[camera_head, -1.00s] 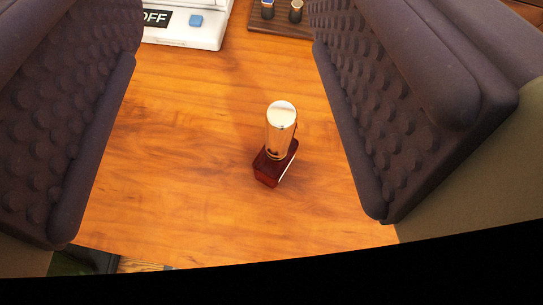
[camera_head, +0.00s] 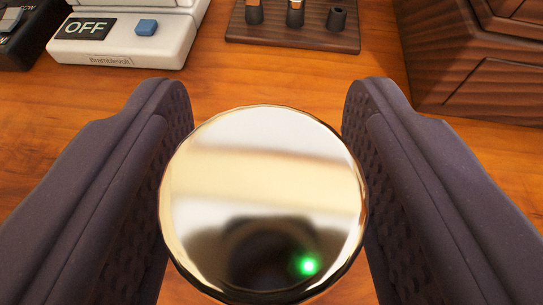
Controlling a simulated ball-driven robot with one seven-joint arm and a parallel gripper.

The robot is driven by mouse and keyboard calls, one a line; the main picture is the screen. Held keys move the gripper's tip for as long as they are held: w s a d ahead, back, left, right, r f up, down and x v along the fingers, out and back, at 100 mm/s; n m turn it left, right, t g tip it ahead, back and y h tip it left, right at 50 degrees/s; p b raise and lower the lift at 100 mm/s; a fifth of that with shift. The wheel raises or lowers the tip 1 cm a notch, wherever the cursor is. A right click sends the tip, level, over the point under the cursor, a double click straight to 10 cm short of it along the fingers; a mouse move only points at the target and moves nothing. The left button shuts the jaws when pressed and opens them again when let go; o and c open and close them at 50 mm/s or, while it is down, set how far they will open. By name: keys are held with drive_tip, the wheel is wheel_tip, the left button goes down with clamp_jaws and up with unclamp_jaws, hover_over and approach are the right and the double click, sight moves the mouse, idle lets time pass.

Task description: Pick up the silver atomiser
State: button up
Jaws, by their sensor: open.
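The silver atomiser (camera_head: 262,190) fills the middle of the view. Its shiny round top faces me and reflects a dark shape and a green light. The top hides the rest of its body and its dark red base. My gripper (camera_head: 268,110) is open, with one dark padded finger on each side of the atomiser. The fingers are close to the top's left and right edges. I cannot tell whether either one touches it.
A white device (camera_head: 122,38) marked OFF stands at the back left on the wooden table (camera_head: 300,84). A dark wooden stand (camera_head: 290,30) with small cylindrical items is at the back centre. A dark wooden box (camera_head: 480,60) is at the back right.

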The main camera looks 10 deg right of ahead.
clamp_jaws()
drive_tip(key=shift+r, duration=0.2)
wheel_tip(320, 180, up, 3)
drive_tip(key=shift+r+p, duration=0.1)
drive_tip(key=shift+p, duration=0.7)
drive_tip(key=s+r+p, duration=0.1)
drive_tip(key=s+p, duration=0.2)
drive_tip(key=s, duration=1.3)
drive_tip(key=shift+r, duration=0.2)
